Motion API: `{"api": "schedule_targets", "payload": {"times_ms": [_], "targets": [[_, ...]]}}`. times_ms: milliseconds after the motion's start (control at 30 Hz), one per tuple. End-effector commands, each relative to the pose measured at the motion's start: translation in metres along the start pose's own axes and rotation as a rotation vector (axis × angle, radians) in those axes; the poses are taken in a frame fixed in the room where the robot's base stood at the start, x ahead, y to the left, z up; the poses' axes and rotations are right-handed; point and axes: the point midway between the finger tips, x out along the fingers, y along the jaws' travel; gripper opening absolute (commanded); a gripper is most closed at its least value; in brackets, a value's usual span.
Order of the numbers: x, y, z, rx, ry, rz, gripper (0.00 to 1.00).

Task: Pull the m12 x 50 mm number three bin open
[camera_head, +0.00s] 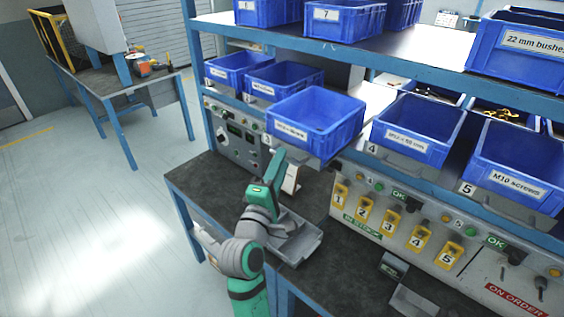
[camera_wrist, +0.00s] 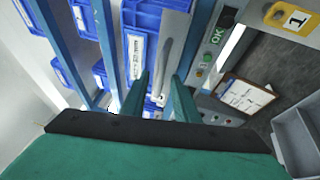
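The blue number three bin (camera_head: 342,136) is in the middle of the head view, and its small label is hard to read. It stands out in front of its neighbours in the row, with its open top showing no contents. In the wrist view a labelled blue bin (camera_wrist: 140,20), which I cannot identify for certain, is ahead of my gripper, beside a pale grey strip. My gripper (camera_head: 279,157) is just below and in front of the bin's front left part.
The number four bin (camera_head: 425,148) and number five bin (camera_head: 515,180) stand to the right, with two more bins (camera_head: 284,78) to the left. A control panel (camera_head: 400,225) with yellow numbered tags lies below. A grey tray (camera_head: 302,250) is on the bench under my arm.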

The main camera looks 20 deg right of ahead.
Motion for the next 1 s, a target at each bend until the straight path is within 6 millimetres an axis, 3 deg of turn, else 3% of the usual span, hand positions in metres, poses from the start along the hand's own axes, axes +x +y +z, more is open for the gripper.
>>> {"api": "schedule_targets", "payload": {"times_ms": [500, 667, 1000], "targets": [[-0.087, -0.001, -0.005, 0.0, 0.008, -0.002, 0.28], [-0.097, -0.001, -0.002, 0.001, 0.003, -0.001, 0.28], [-0.098, -0.001, 0.0, 0.0, 0.0, -0.001, 0.28]]}}
